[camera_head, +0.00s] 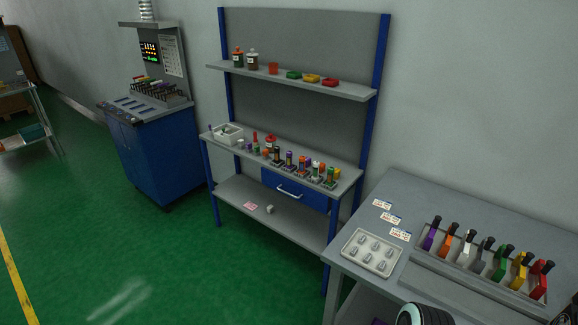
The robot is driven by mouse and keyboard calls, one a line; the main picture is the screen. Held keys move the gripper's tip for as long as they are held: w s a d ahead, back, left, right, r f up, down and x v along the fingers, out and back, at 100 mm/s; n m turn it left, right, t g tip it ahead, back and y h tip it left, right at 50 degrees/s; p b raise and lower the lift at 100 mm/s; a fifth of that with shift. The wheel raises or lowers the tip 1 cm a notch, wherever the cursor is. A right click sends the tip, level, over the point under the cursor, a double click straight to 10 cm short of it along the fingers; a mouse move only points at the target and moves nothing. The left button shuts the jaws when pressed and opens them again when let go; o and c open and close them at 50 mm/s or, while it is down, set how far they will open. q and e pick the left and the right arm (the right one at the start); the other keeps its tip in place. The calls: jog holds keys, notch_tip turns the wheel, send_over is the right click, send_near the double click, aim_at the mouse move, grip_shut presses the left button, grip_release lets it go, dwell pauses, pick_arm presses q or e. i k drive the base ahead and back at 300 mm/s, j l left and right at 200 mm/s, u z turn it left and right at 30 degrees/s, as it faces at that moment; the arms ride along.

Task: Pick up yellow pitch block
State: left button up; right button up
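Two yellow items show, and I cannot tell for sure which is the yellow pitch block. One is a yellow piece with a black handle (520,272), standing in a grey rack on the right table between a green and a red one. The other is a small, low yellow item (312,78) on the upper shelf of the middle workbench, between a green and a red one. Neither is touched by anything of mine. Neither of my grippers is in view. A rounded dark and white part at the bottom edge seems to be mine.
The grey rack (455,278) holds several coloured handled pieces. A pale tray (371,252) with several grey parts and several labels lie left of it. The middle workbench (345,172) is crowded with small items. A blue cabinet (165,165) stands farther left. The green floor is open at left.

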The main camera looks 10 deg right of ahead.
aim_at(337, 172)
jog(key=i+j+u, duration=0.4)
jog(key=i, duration=0.15)
jog(key=i+u, duration=0.4)
jog(key=i, duration=0.2)
jog(key=i+l+z, duration=0.15)
jog(key=i+z, duration=0.15)
jog(key=z, duration=0.15)
jog(key=i+z, duration=0.35)
jog(key=z, duration=0.15)
jog(key=i+j+z, duration=0.1)
jog(key=i+z, duration=0.35)
jog(key=k, duration=0.1)
